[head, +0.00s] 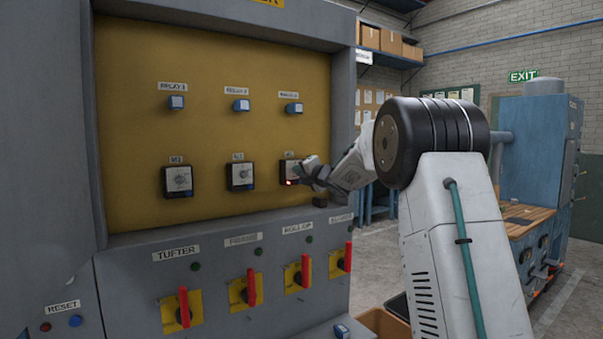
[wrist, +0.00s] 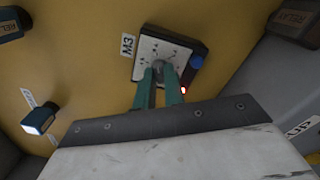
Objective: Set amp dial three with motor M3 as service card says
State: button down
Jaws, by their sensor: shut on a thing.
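The third amp dial (head: 288,172) is at the right of a row of three on the yellow panel. In the wrist view, its white face (wrist: 163,48) has a grey knob in the middle and the label M3 (wrist: 128,46) beside it. My gripper (head: 312,178) reaches this dial from the right. In the wrist view, its two green fingers (wrist: 160,72) are shut on the grey knob. A red light (head: 289,182) glows at the dial's lower edge. A blue button (wrist: 197,62) sits beside the dial face. The scale marks are too small to read. No service card is readable here.
Two more dials (head: 179,181) (head: 240,175) stand to the left. Blue relay parts (head: 240,105) are above. Red-handled switches (head: 183,307) labelled TUFTER, FRAME and ROLL-UP are below. A blue machine (head: 538,150) stands at the right, with open floor between.

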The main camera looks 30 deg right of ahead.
jog(key=shift+m, duration=0.3)
jog(key=m, duration=1.1)
jog(key=shift+f, duration=0.1)
dwell(0.4)
jog(key=c, duration=1.5)
grip_release()
jog(key=shift+d, duration=0.1)
jog(key=shift+s, duration=0.1)
